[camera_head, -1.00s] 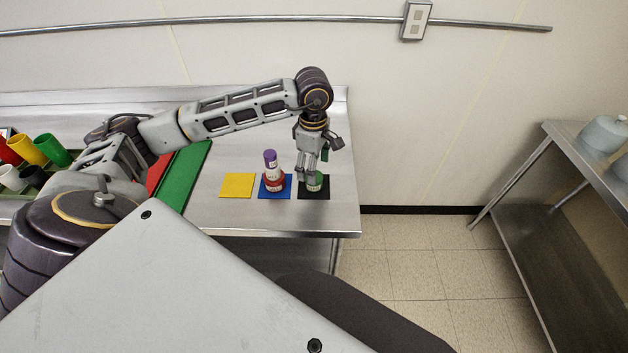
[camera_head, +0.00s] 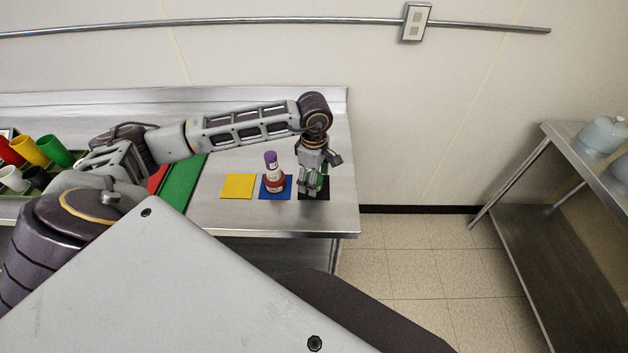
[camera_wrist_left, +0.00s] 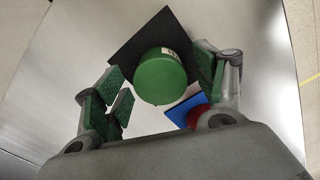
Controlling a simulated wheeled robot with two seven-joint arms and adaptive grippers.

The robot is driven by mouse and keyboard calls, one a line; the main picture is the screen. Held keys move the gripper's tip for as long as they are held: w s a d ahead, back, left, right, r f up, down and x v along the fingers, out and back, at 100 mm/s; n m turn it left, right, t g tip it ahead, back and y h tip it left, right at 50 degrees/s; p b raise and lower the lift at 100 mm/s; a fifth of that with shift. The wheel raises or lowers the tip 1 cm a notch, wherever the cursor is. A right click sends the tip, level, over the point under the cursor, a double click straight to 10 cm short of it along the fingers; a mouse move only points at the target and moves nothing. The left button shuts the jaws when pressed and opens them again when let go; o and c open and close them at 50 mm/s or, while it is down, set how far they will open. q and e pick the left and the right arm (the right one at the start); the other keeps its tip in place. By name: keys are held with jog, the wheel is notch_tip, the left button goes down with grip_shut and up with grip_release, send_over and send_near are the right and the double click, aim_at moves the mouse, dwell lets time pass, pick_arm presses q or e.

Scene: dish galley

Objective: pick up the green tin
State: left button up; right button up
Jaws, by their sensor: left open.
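The green tin (camera_wrist_left: 160,78) stands on a black square mat (camera_wrist_left: 137,42) in the left wrist view, seen from above between my left gripper's fingers. In the head view my left gripper (camera_head: 312,184) is lowered over the black mat (camera_head: 318,194) and largely hides the tin. The left gripper (camera_wrist_left: 163,102) is open, with its green-padded fingers on either side of the tin. I cannot tell whether either pad touches it. My right gripper is not in view.
Just left of the gripper, a red tin (camera_head: 274,182) with a white and purple stack on it stands on a blue mat (camera_head: 264,194). A yellow mat (camera_head: 237,186) is bare. The counter's right edge is close.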

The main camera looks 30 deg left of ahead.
pick_arm(q)
jog(key=shift+f, duration=0.5)
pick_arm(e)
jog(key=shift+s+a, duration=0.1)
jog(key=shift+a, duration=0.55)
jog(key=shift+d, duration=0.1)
